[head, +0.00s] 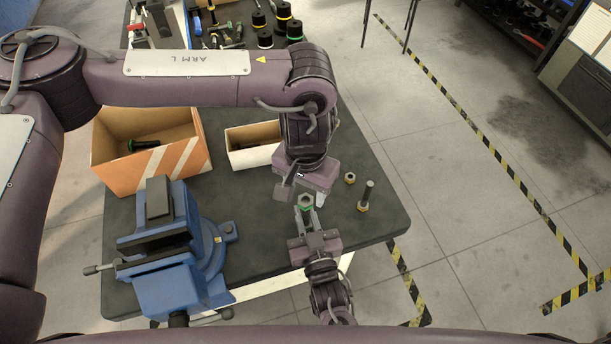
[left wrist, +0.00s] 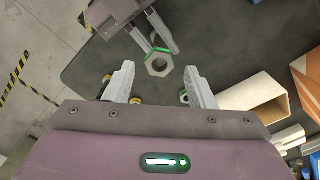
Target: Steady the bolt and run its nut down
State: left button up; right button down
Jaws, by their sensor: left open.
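A grey hex nut (head: 305,199) with a green edge is at the fingertips of my right gripper (head: 306,213). My left gripper (head: 305,192) is above and just behind the nut, pointing down. Its fingers (left wrist: 160,87) are open and empty.
A yellow-marked nut (head: 350,178) and an upright bolt with a yellow-marked base (head: 367,196) stand to the right. A blue vise (head: 170,250) is at left. An orange-striped box (head: 180,160) holds a green-marked bolt (head: 143,144). A white box (head: 250,158) is behind. The mat's right corner is clear.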

aim_at(306, 214)
pick_arm(q)
jog(key=shift+f, duration=1.35)
jog(key=shift+c, duration=0.3)
